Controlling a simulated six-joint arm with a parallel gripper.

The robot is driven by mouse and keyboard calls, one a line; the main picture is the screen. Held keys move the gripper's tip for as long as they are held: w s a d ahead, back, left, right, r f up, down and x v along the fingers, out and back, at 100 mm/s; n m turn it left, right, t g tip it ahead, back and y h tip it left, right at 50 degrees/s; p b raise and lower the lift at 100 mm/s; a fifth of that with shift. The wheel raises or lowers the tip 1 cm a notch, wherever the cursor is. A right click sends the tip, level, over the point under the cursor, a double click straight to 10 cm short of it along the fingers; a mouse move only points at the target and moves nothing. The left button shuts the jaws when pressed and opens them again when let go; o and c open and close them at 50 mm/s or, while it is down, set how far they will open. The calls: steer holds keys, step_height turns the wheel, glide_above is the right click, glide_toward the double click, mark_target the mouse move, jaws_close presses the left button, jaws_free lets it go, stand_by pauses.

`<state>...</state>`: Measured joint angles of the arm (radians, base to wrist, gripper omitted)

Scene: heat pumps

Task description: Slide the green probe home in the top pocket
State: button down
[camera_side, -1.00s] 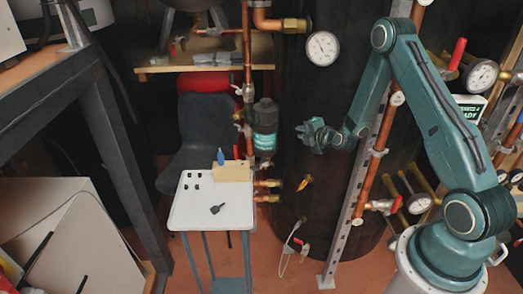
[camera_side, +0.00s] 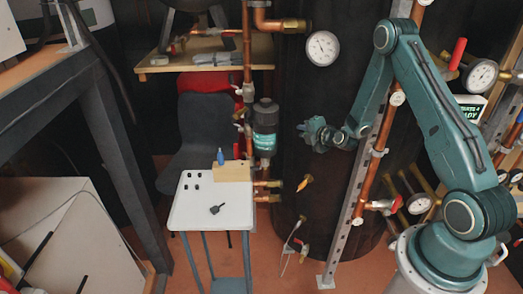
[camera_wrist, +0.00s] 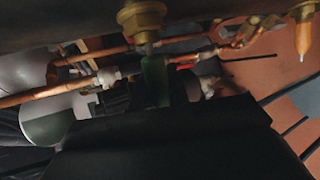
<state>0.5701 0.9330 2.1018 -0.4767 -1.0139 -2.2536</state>
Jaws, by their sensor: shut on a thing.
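My gripper (camera_side: 316,133) is up beside the dark tank in the side view. In the wrist view its dark body fills the bottom, and it is shut on the green probe (camera_wrist: 155,80). The probe's narrow end points up toward a brass pocket (camera_wrist: 142,18) at the top of the wrist view. The end meets or overlaps the pocket's mouth in the picture; I cannot tell how deep it is. In the side view the gripper hides the green probe and this pocket.
An orange probe (camera_side: 305,182) sits lower on the tank, also in the wrist view (camera_wrist: 303,38). A blue probe (camera_side: 221,157) stands in a wooden block (camera_side: 233,173) on the white table (camera_side: 235,215). Copper pipes (camera_wrist: 75,85) and a slotted upright (camera_side: 352,212) are close by.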

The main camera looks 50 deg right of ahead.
steer(key=shift+w+d, duration=0.1)
steer(key=shift+d, duration=0.45)
stand_by(0.4)
steer(key=c, duration=1.3)
jaws_free()
steer(key=shift+o, duration=0.2)
steer(key=shift+a, duration=0.1)
steer(key=shift+s+a, duration=0.7)
steer(key=shift+a, duration=4.8)
steer(key=shift+w+a+r+m+g+y, duration=0.2)
steer(key=shift+w+a+r+m+y, duration=0.6)
steer(key=shift+w+r+m, duration=0.9)
steer(key=shift+w+a+r+m+g+y, duration=0.2)
steer(key=shift+w+a+r+m+y, duration=0.2)
steer(key=shift+w+a+r+m, duration=1.3)
steer(key=shift+w+a+r+m+g+y, duration=0.3)
steer(key=shift+w+r+m+y, duration=0.7)
steer(key=shift+m, duration=1.2)
steer(key=shift+w+a+h, duration=0.1)
steer(key=shift+w+h, duration=0.1)
steer(key=shift+h, duration=0.2)
